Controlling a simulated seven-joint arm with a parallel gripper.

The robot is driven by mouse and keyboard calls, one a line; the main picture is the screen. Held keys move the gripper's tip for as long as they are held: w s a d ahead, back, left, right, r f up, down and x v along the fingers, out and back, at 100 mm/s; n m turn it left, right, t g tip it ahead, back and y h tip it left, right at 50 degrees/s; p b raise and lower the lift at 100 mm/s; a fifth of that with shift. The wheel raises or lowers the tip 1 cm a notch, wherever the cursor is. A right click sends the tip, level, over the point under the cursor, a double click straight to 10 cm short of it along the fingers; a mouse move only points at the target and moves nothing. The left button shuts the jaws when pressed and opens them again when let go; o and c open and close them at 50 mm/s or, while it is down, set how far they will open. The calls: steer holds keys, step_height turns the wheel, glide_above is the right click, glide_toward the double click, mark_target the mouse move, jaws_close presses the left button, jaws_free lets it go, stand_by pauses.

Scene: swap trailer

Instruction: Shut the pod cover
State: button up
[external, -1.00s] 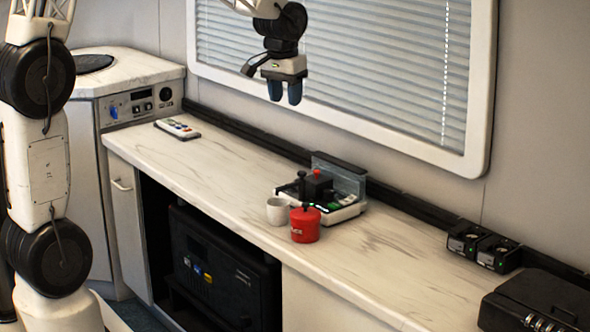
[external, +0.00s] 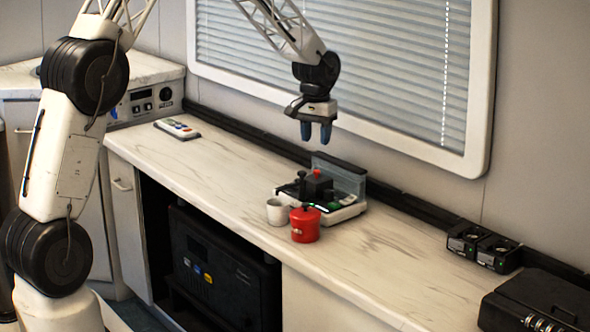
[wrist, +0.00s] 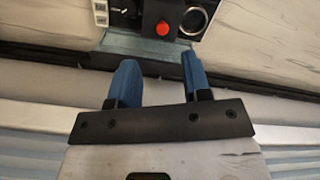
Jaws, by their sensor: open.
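The pod (external: 346,213) is a low white device on the counter, with black parts and a red knob (external: 317,173) on top. Its grey, see-through cover (external: 345,172) stands up at the back edge, open. In the wrist view the cover shows as a grey strip (wrist: 130,43) beside the red knob (wrist: 162,29). My gripper (external: 316,138), with two blue fingers, is open and empty, pointing down above the pod. It is apart from the cover. In the wrist view its fingers (wrist: 158,65) are spread below the cover strip.
A red lidded pot (external: 305,227) and a white cup (external: 277,212) stand close in front of the pod. A remote (external: 177,129) lies at the far left. Black boxes (external: 482,248) and a black case (external: 540,307) sit at the right. A window with blinds (external: 400,70) is behind.

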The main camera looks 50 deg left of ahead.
mark_target(317, 181)
steer(key=shift+w+a+f, duration=0.25)
steer(key=shift+w+f, duration=0.2)
steer(key=shift+f, duration=0.1)
steer(key=shift+f, duration=0.15)
steer(key=shift+f, duration=3.75)
jaws_close()
